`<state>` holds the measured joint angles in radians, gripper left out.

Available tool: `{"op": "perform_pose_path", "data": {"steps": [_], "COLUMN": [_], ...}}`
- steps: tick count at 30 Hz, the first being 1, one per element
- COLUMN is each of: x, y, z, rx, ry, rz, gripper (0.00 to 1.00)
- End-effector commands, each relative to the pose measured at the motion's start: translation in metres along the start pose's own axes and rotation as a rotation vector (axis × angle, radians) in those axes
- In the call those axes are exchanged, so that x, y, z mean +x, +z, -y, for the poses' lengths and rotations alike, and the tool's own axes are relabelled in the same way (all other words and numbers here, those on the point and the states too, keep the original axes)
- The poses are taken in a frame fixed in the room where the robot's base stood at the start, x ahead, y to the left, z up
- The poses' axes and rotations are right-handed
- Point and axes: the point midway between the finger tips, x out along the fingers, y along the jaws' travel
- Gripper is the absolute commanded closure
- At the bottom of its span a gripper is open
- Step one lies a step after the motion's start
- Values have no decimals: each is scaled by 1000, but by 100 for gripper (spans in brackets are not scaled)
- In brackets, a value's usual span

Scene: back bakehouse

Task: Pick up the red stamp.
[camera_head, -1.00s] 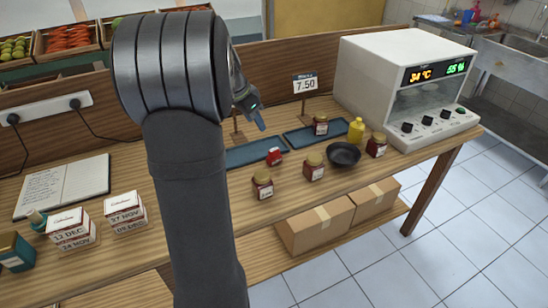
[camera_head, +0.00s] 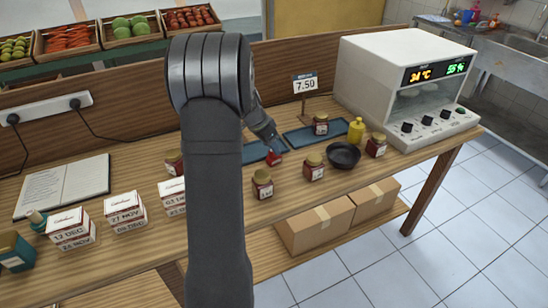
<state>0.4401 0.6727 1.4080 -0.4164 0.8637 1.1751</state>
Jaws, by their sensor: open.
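A small red object, which looks like the red stamp (camera_head: 273,159), sits at the front right end of the left blue tray (camera_head: 254,152). My gripper (camera_head: 272,148) is open and points down right at the red stamp, its fingertips overlapping the stamp's upper part in the picture. I cannot tell whether the fingers touch it or stand on both sides of it. My arm hides the left part of the tray.
Two jars (camera_head: 262,184) (camera_head: 313,167) stand in front of the trays, with a black bowl (camera_head: 343,155) to the right. A second blue tray (camera_head: 304,139), a price sign (camera_head: 305,84) and a white oven-like box (camera_head: 408,84) stand behind and right.

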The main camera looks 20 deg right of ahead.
Motion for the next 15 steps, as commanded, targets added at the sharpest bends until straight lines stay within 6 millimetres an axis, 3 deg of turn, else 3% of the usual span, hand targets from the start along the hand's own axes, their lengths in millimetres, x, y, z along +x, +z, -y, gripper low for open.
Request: {"op": "perform_pose_path", "data": {"steps": [7,15], "x": [36,41], "y": [-4,-4], "z": [3,3], "rx": [0,-1], "ry": [1,-1], "rz": [1,0], "gripper": [53,53]}}
